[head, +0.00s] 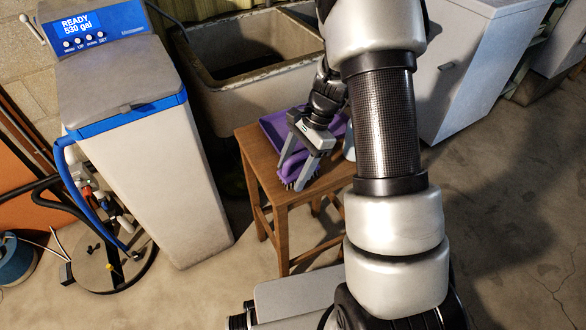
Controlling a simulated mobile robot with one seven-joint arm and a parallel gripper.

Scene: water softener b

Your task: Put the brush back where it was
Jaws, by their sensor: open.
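The purple brush (290,180) lies near the left front edge of the wooden stool (282,197). My gripper (293,176) points down over the brush, its two fingers apart on either side of part of it. I cannot tell whether the fingers touch it. A purple dustpan (272,124) lies on the stool behind the gripper, partly hidden by my arm. My own arm covers the right side of the stool.
A white water softener (150,150) with a blue panel stands left of the stool. A stone sink (245,95) is behind it, and a white cabinet (465,75) is at right. A pale blue object (349,146) stands partly hidden on the stool. Floor is clear at right.

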